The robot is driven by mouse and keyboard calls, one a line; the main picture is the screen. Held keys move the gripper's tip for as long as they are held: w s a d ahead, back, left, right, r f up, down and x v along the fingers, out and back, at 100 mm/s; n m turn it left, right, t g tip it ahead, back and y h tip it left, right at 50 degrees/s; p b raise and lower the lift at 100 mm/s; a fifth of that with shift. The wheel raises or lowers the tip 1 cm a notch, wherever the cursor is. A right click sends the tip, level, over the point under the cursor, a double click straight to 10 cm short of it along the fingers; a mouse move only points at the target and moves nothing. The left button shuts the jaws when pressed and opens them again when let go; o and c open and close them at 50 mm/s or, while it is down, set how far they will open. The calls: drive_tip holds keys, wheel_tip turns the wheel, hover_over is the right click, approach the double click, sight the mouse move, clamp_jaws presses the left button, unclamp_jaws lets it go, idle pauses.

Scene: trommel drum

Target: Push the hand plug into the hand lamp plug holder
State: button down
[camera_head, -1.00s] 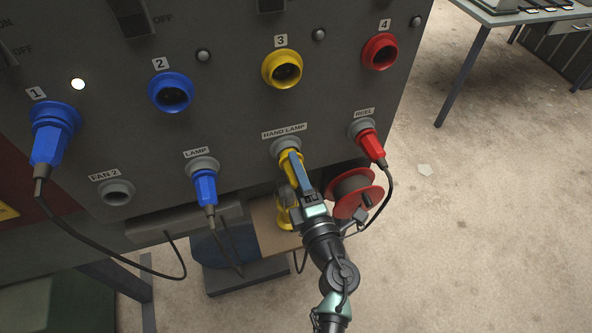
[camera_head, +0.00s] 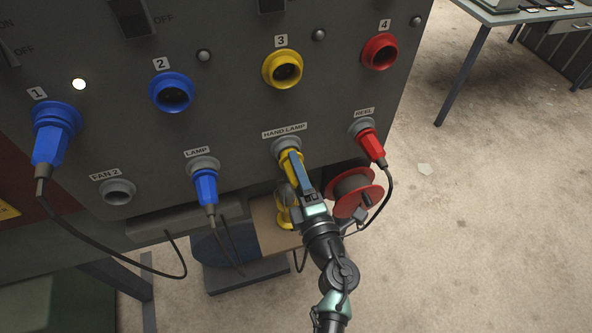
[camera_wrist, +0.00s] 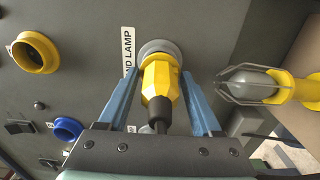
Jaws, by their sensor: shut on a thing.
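The yellow hand plug (camera_wrist: 160,80) is held between the blue fingers of my gripper (camera_wrist: 163,115) in the wrist view. Its front end meets the grey hand lamp plug holder (camera_wrist: 160,47), and how deep it sits inside cannot be told. In the head view the plug (camera_head: 287,160) shows partly behind my gripper (camera_head: 297,168), in line with the grey holder (camera_head: 286,146) under the HAND LAMP label. My gripper is shut on the plug. The plug's black cable end points back toward my wrist.
The yellow hand lamp (camera_wrist: 265,84) with its wire cage is close right of my gripper. A red plug (camera_head: 371,145) sits in the REEL holder, with a red cable reel (camera_head: 356,190) below. A blue plug (camera_head: 205,186) sits in the LAMP holder. The FAN 2 holder (camera_head: 118,193) is empty.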

drive_tip(key=shift+w+a, duration=0.1)
drive_tip(key=shift+w, duration=0.25)
unclamp_jaws()
drive_tip(key=v, duration=1.3)
drive_tip(key=shift+w+r, duration=0.1)
